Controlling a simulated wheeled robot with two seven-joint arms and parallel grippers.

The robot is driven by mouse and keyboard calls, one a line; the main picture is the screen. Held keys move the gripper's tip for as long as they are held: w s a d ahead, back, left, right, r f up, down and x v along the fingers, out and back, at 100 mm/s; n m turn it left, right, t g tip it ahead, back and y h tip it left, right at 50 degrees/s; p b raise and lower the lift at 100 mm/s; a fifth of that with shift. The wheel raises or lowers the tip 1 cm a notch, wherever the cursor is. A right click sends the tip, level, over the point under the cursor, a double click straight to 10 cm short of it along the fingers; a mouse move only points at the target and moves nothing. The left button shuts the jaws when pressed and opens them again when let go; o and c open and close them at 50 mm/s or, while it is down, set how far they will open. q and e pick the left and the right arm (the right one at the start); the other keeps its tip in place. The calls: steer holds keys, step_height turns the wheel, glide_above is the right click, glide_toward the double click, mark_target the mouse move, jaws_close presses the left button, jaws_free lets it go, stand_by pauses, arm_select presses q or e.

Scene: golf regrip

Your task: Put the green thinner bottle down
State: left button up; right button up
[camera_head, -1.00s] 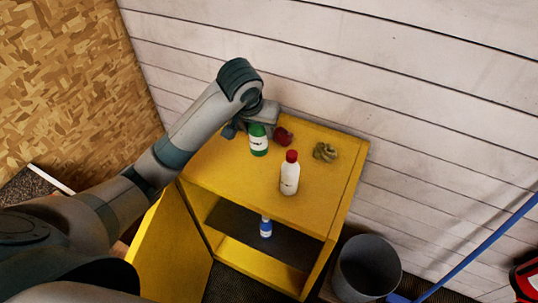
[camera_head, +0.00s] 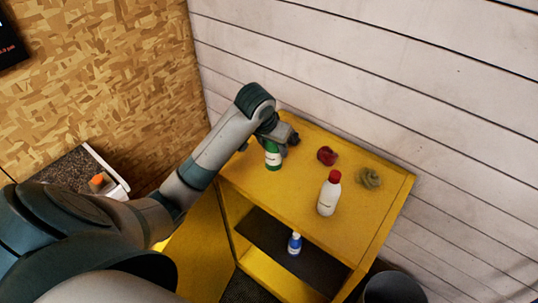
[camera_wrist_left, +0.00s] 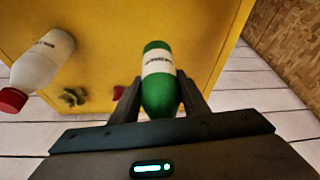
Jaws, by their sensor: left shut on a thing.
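The green bottle (camera_head: 273,156) with a white label is upright at the far left part of the yellow cabinet's top (camera_head: 290,190). My left gripper (camera_head: 282,141) is shut around it from behind. In the left wrist view the green bottle (camera_wrist_left: 158,62) sits between both fingers (camera_wrist_left: 159,92). Whether its base touches the cabinet top or hovers just above, I cannot tell. My right gripper is not in view.
A white bottle with a red cap (camera_head: 328,196) stands near the cabinet's front edge. A red object (camera_head: 327,156) and a greenish lumpy object (camera_head: 369,177) lie behind it. A blue-and-white bottle (camera_head: 294,243) stands inside. A dark bin (camera_head: 393,288) is at lower right.

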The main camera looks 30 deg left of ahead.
mark_target(268, 156)
arm_select(q)
steer(key=shift+s+a+f, duration=0.1)
steer(key=shift+a+f, duration=0.2)
steer(key=shift+a, duration=0.2)
steer(key=shift+a+f, duration=0.25)
steer(key=shift+a, duration=0.25)
steer(key=shift+f, duration=0.1)
step_height(268, 156, down, 3)
steer(key=shift+f+p, duration=0.1)
steer(key=shift+p, duration=1.05)
steer(key=shift+f, duration=0.35)
steer(key=o, duration=1.1)
steer(key=shift+f, duration=0.1)
